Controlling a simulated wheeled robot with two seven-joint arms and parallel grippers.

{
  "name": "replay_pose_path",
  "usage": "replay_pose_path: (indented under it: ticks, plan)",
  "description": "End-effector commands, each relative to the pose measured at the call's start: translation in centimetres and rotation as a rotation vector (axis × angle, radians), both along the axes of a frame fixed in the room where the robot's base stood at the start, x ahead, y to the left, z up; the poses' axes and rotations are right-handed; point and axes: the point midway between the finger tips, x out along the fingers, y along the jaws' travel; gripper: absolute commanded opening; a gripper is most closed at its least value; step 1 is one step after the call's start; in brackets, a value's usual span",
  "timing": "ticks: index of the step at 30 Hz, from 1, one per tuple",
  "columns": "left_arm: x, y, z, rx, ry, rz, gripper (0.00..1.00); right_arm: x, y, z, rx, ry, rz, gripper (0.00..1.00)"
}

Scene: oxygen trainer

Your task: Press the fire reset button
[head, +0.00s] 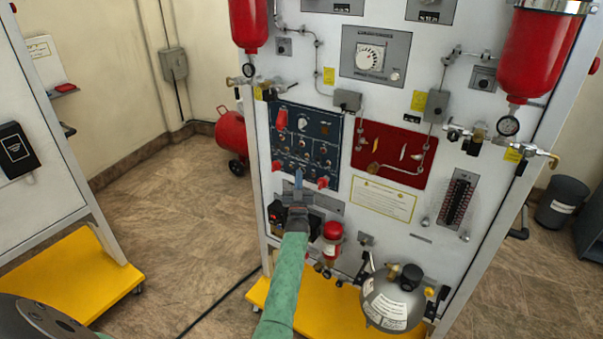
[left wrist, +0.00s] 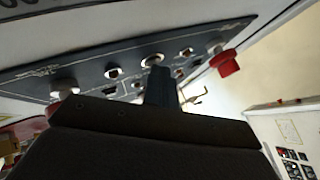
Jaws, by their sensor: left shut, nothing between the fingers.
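The dark blue control panel (head: 277,125) on the white trainer board carries several round knobs or buttons and red guards or handles. Their labels are too small to read, so I cannot tell which is the fire reset button. My left gripper (head: 298,178) is shut and empty, pointing up at the lower part of this panel. In the left wrist view, the closed fingertips (left wrist: 158,78) are just in front of or touching a round silver-rimmed control on the dark panel (left wrist: 100,78); I cannot tell if they touch. A red knob (left wrist: 225,62) is to their right.
A red panel (head: 393,150) is right of the blue one. Red cylinders (head: 248,22) hang at both upper sides. A small red bottle (head: 332,236) and a silver sphere (head: 388,302) are low on the board, above its yellow base (head: 320,312).

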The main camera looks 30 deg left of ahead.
Motion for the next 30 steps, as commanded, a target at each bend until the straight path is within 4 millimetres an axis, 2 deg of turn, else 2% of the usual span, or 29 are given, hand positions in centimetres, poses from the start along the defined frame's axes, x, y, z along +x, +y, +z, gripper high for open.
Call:
replay_pose_path:
  ticks: [11, 22, 30]
  plan:
    - [0.0, 0.0, 0.0, 0.000, 0.000, 0.000, 0.00, 0.0, 0.0, 0.0, 0.000, 0.000, 0.000, 0.31]
    - [-1.4, 0.1, 0.0, 0.000, 0.001, 0.001, 0.00, 0.0, 0.0, 0.5, 0.000, 0.000, 0.000, 0.31]
    - [-1.5, 0.1, 0.0, 0.000, 0.000, 0.000, 0.00, 0.0, 0.0, 0.5, 0.000, 0.000, 0.000, 0.31]
